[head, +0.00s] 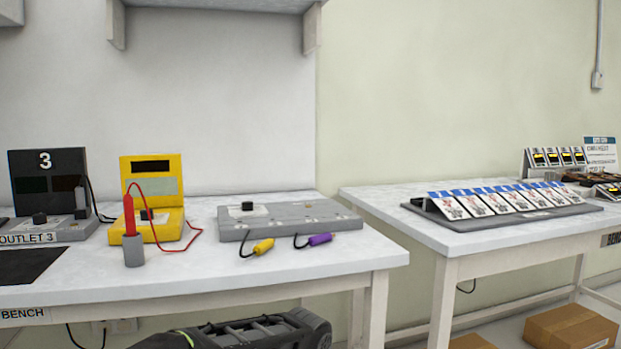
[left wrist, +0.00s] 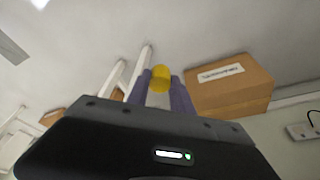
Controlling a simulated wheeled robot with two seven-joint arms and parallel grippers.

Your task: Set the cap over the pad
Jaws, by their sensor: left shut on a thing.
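My left gripper (left wrist: 161,85) shows only in the left wrist view, with its two fingers shut on a small rounded yellow thing (left wrist: 160,76). I cannot tell for sure that this is the cap; the fingers hide part of it. A flat grey chassis (head: 335,222) lies on the bench in the head view, with a black block on its top left and small marks on its top. I cannot make out which mark is the pad. A yellow-ended lead (head: 263,247) and a purple-ended lead (head: 320,239) lie at its front edge. My right gripper is in neither view.
A yellow meter (head: 153,171) with a red probe in a grey holder (head: 133,251) stands left of the chassis. An outlet panel marked 3 (head: 47,181) is at the far left. A second table (head: 465,240) holds a card rack. A cardboard box (left wrist: 228,88) stands on the floor.

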